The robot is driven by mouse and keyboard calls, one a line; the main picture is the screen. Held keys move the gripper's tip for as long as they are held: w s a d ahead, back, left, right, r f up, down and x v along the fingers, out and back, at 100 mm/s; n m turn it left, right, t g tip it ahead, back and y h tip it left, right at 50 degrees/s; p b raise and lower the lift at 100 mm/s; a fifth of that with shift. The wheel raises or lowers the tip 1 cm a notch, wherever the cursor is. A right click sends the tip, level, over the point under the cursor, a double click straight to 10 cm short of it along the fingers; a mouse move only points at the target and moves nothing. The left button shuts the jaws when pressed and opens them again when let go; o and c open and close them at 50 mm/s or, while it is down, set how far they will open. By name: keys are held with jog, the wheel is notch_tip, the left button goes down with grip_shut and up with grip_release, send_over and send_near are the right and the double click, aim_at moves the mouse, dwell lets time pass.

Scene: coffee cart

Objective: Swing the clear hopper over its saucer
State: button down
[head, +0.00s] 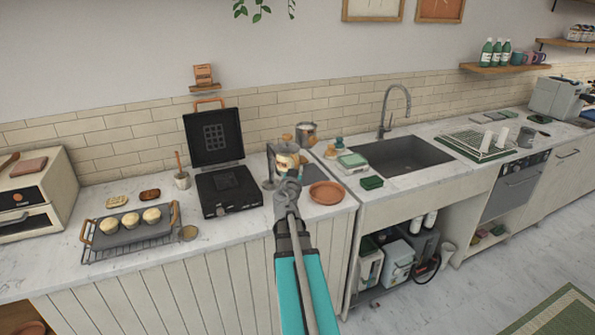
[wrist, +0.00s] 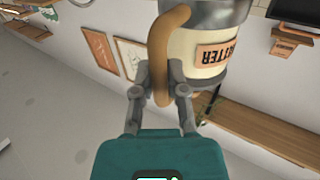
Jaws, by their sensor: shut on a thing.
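The hopper (head: 287,161) is a round container, cream in the middle with a grey metal band and a label; it stands on a dark post (head: 269,165) at its left. In the wrist view the hopper (wrist: 196,50) fills the top, with its label upside down and partly cut off. My gripper (wrist: 161,92) is shut on the hopper's tan curved handle (wrist: 160,55). In the head view my gripper (head: 288,188) is just below and in front of the hopper and hides its lower part. The terracotta saucer (head: 326,193) lies on the counter, to the right of my gripper, and looks empty.
An open waffle iron (head: 222,190) stands left of the hopper, its lid raised. A metal pot (head: 306,133) and small jars are behind. A green-lidded box (head: 352,162) and the sink (head: 402,157) are to the right. A muffin tray (head: 131,233) is far left.

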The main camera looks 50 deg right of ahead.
jog(key=c, duration=0.6)
grip_release()
jog(key=shift+s+d, duration=0.25)
jog(key=shift+d, duration=0.15)
jog(key=shift+c, duration=0.2)
jog(key=shift+a, duration=0.1)
jog(key=shift+a, duration=0.1)
jog(key=shift+a, duration=0.1)
jog(key=v, duration=0.7)
jog(key=shift+a+f, duration=0.1)
